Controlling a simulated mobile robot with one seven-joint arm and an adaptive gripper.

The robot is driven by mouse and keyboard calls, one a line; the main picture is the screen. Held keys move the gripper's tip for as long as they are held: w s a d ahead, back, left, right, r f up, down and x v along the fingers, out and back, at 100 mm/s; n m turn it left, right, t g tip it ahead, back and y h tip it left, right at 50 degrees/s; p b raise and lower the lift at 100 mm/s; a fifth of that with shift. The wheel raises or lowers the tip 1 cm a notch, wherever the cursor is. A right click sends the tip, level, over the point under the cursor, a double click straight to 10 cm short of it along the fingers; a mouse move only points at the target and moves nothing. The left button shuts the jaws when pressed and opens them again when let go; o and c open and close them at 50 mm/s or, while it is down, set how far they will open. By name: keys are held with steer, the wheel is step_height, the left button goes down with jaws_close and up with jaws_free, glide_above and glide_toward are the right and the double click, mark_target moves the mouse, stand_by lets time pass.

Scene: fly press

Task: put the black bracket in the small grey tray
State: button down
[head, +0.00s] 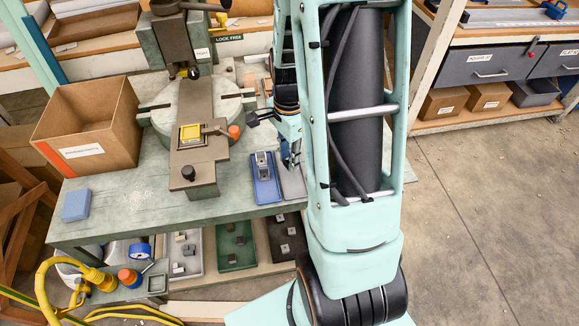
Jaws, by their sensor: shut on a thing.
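The small grey tray (293,184) lies on the bench near its front edge, partly hidden by my arm. My gripper (290,163) is just above the far part of this tray, pointing down. It is shut on a small dark piece, the black bracket as far as I can tell, mostly hidden by the fingers and arm. I cannot tell whether the piece touches the tray. A blue tray (267,195) lies directly left of the grey one and has a grey metal part (263,165) in it.
The fly press (200,110) stands left of the trays. An open cardboard box (90,135) and a blue block (76,205) are at the bench's left. Several parts trays (236,262) sit on the shelf below. Floor at right is clear.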

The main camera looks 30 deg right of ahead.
steer(key=shift+w+d+f+b, duration=0.1)
steer(key=shift+f+b, duration=0.5)
steer(key=shift+f, duration=0.3)
steer(key=shift+w+d+f+b, duration=0.1)
steer(key=shift+f+b, duration=0.45)
steer(key=shift+f, duration=0.3)
steer(key=shift+f, duration=0.2)
steer(key=c, duration=1.7)
jaws_free()
steer(key=shift+r, duration=0.15)
step_height(320, 180, up, 12)
steer(key=shift+r+p, duration=0.1)
steer(key=shift+p, duration=0.6)
